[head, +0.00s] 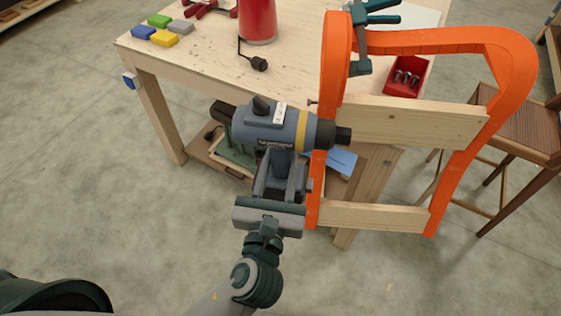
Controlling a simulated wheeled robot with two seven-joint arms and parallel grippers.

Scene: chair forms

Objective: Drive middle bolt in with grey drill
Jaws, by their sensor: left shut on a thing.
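The grey drill (278,125), with a yellow band and a dark chuck, is held level in front of the workbench, its nose pointing right. My left gripper (281,178) is shut on the drill's handle from below. The chuck overlaps the left upright of the orange chair form (335,60) in the picture; I cannot tell whether it touches. A small bolt (312,102) sticks out at the left edge of the upright, just above the drill's nose. Any bolt behind the drill is hidden. My right gripper is not in view.
Dark green clamps (360,66) hold the form at the workbench (205,65). A red bin (407,76) with several bolts, a red canister (257,20) and coloured blocks (164,39) sit on top. A wooden stool (520,130) stands right.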

